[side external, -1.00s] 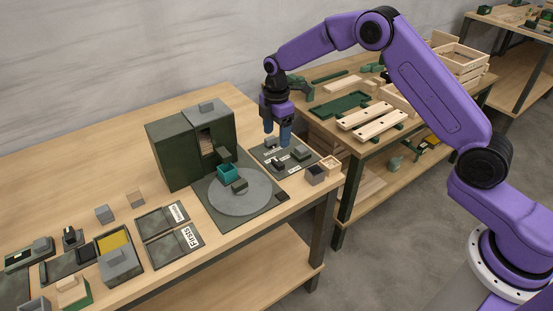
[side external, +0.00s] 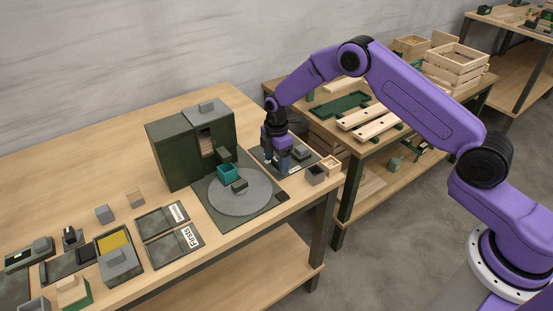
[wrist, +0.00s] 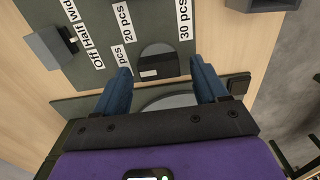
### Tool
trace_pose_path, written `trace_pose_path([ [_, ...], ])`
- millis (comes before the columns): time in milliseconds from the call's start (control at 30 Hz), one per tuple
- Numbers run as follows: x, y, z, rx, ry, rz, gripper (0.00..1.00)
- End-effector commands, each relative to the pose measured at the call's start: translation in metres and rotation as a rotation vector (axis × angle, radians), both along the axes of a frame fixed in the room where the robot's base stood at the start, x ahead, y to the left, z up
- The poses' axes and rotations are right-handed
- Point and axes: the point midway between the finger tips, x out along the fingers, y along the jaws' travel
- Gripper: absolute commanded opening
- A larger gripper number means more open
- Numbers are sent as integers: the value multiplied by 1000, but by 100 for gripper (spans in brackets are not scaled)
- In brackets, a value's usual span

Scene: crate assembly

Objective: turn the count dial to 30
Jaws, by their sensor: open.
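The dark control panel (side external: 262,157) lies on the bench at the foot of my arm's reach. In the wrist view the panel (wrist: 100,75) carries white labels: "20 pcs" (wrist: 124,22), "30 pcs" (wrist: 185,20), and "Off" and "Half" further left. A dark rounded shape (wrist: 158,60), apparently the count dial, sits between the two pcs labels, with a small white label at its lower left. Where it points I cannot tell. My gripper (wrist: 160,66) is open, its blue fingers either side of the dial; contact is not clear. In the side view my gripper (side external: 278,162) hides the dial.
A grey switch block (wrist: 52,40) stands at the panel's left. A round grey turntable (side external: 240,195) with a teal box (side external: 227,174) and a dark green machine (side external: 178,150) are left of my gripper.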

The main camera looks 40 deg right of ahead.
Motion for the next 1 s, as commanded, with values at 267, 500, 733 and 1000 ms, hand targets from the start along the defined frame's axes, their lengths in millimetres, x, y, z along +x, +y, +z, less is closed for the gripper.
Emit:
trace_pose_path([
  [267, 0, 0, 0, 0, 1, 0, 16],
  [500, 0, 0, 0, 0, 1, -29, 16],
  [733, 1, 0, 1, -1, 1, -147, 16],
  [1000, 1, 0, 1, -1, 1, -385, 16],
])
